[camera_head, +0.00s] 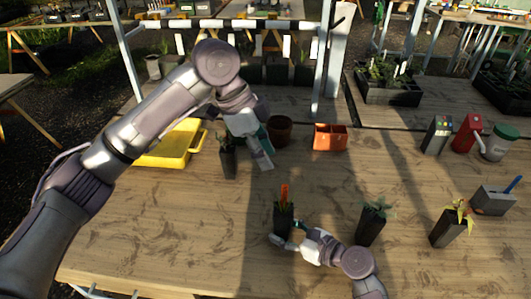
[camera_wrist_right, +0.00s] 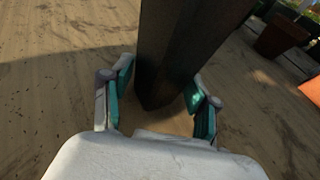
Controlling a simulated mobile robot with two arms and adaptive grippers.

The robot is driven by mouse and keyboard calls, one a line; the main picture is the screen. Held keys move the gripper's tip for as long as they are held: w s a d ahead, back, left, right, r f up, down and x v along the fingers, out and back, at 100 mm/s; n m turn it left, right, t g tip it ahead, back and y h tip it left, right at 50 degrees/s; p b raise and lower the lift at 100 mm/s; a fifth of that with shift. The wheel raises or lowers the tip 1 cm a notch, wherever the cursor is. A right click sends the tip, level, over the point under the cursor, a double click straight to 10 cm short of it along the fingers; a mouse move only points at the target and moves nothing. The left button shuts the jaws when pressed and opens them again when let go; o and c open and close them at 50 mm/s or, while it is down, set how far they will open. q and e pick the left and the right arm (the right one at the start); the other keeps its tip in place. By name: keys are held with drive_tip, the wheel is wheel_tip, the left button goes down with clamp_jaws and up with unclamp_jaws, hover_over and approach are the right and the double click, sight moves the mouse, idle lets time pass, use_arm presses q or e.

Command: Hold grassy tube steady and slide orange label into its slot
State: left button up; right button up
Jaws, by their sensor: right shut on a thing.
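A dark square tube (camera_head: 284,222) stands on the table with an orange label (camera_head: 284,194) upright at its top and a little green beside it. My right gripper (camera_head: 288,239) is low at this tube, shut on it. In the right wrist view the dark tube (camera_wrist_right: 176,55) stands between the teal-padded fingers. How deep the label sits cannot be told. My left gripper (camera_head: 266,154) hangs above the table, farther back and apart from the label. Nothing shows clearly in its fingers, and their opening is unclear. Another dark tube (camera_head: 228,163) with a green plant is just left of it.
A tube with a bluish-green plant (camera_head: 371,227) and one with a yellowish plant (camera_head: 448,228) stand to the right. A yellow tray (camera_head: 160,160), brown pot (camera_head: 280,131) and orange container (camera_head: 330,138) stand behind. A grey box (camera_head: 492,202) is at the right. The front left is clear.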

drive_tip(key=o, duration=0.9)
drive_tip(key=shift+o, duration=0.2)
drive_tip(key=v, duration=1.2)
drive_tip(key=shift+r, duration=0.1)
drive_tip(key=shift+s+d, duration=0.1)
